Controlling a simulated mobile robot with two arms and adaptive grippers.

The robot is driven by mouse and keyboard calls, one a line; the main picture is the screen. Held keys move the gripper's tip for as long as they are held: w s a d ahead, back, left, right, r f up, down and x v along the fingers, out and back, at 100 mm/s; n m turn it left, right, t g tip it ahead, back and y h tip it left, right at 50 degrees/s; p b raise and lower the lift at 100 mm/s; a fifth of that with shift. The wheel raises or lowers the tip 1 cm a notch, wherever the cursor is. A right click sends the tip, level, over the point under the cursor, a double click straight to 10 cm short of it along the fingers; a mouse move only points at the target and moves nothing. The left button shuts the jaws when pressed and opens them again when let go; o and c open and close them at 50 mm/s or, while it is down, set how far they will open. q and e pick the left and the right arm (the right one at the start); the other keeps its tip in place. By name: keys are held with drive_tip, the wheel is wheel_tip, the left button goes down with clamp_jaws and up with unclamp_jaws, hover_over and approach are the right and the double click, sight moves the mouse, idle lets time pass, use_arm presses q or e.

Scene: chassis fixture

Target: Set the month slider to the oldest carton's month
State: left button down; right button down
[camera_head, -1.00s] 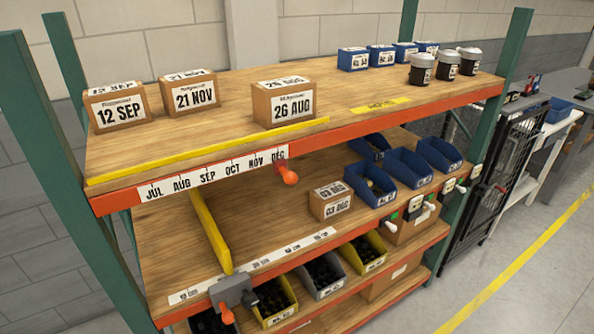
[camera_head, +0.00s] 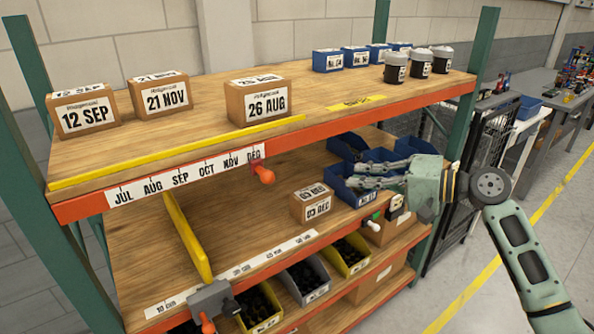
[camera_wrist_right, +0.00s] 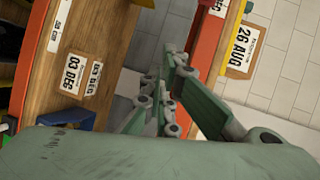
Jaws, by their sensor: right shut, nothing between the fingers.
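The month slider's orange knob (camera_head: 264,175) hangs at the right end of the month strip (camera_head: 185,172), at DEC. The strip reads JUL to DEC along the top shelf's front edge. On the top shelf stand cartons marked 12 SEP (camera_head: 84,115), 21 NOV (camera_head: 163,98) and 26 AUG (camera_head: 265,105). A carton marked 03 DEC (camera_head: 313,203) stands on the shelf below. My right gripper (camera_head: 352,176) is shut and empty, in front of the blue bins, right of the knob. Its fingers also show in the right wrist view (camera_wrist_right: 165,95). My left gripper is not in view.
Blue bins (camera_head: 345,197) stand right of the 03 DEC carton, behind my right gripper. A yellow divider (camera_head: 187,238) crosses the middle shelf. A grey clamp with an orange knob (camera_head: 212,300) sits at the lower front edge. Green posts (camera_head: 480,90) bound the rack.

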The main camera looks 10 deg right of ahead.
sight(263, 172)
drive_tip(key=s+a+r+n+g+y, duration=0.1)
drive_tip(key=s+a+r, duration=0.15)
drive_tip(key=r, duration=0.25)
drive_tip(key=w+a+f+p, duration=0.1)
drive_tip(key=w+a+p, duration=0.1)
drive_tip(key=a+p, duration=0.4)
drive_tip(key=a, duration=0.5)
drive_tip(key=shift+w+a+f, duration=0.25)
drive_tip(key=shift+w+a, duration=0.1)
